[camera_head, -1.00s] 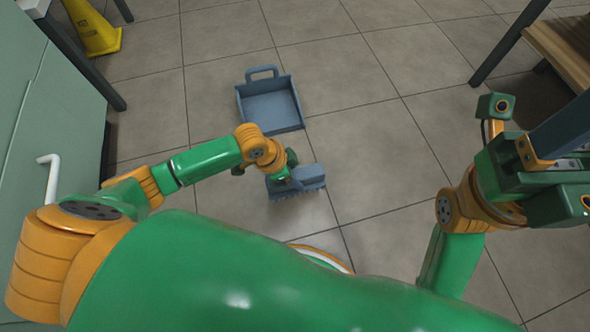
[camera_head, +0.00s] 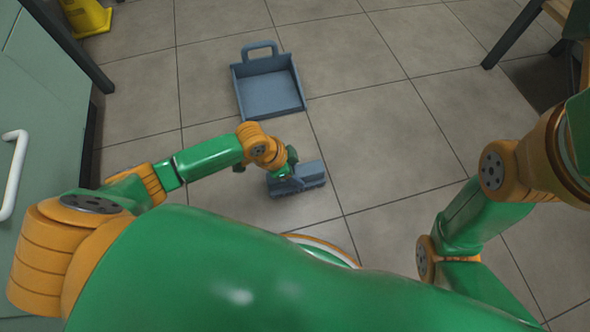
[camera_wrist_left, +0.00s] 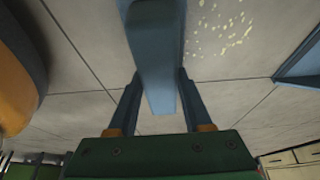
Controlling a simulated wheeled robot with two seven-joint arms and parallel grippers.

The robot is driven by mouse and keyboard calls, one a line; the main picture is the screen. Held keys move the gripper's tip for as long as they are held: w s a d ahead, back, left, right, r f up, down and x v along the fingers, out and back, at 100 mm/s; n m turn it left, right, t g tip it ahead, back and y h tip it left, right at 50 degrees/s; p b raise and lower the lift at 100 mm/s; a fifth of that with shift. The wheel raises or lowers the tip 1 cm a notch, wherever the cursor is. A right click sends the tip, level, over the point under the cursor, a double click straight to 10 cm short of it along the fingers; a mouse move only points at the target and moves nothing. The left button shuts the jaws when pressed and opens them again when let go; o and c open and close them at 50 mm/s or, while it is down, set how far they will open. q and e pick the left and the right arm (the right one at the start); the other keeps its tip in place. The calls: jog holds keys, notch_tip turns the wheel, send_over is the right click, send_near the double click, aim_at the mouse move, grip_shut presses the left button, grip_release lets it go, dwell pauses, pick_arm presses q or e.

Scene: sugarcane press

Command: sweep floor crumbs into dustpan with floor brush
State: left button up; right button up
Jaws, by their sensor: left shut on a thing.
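The blue-grey floor brush (camera_head: 308,177) is down at the tiled floor, bristles toward the bottom of the head view. My left gripper (camera_head: 287,174) is shut on its handle; in the left wrist view the two fingers (camera_wrist_left: 158,82) stand either side of the blue brush handle (camera_wrist_left: 155,45). The blue-grey dustpan (camera_head: 268,118) lies on the floor beyond the brush, its loop handle pointing away. Its edge also shows at the right of the left wrist view (camera_wrist_left: 302,66). Pale yellow crumbs (camera_wrist_left: 225,27) lie scattered on the floor there. I cannot make them out in the head view. My right gripper is out of view.
A green cabinet (camera_head: 45,110) with a white handle stands along the left. A yellow floor sign (camera_head: 88,17) is at the top left. A table with a dark leg (camera_head: 515,35) is at the upper right.

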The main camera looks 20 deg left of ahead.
pick_arm(q)
jog(key=shift+f, duration=0.25)
dwell(0.3)
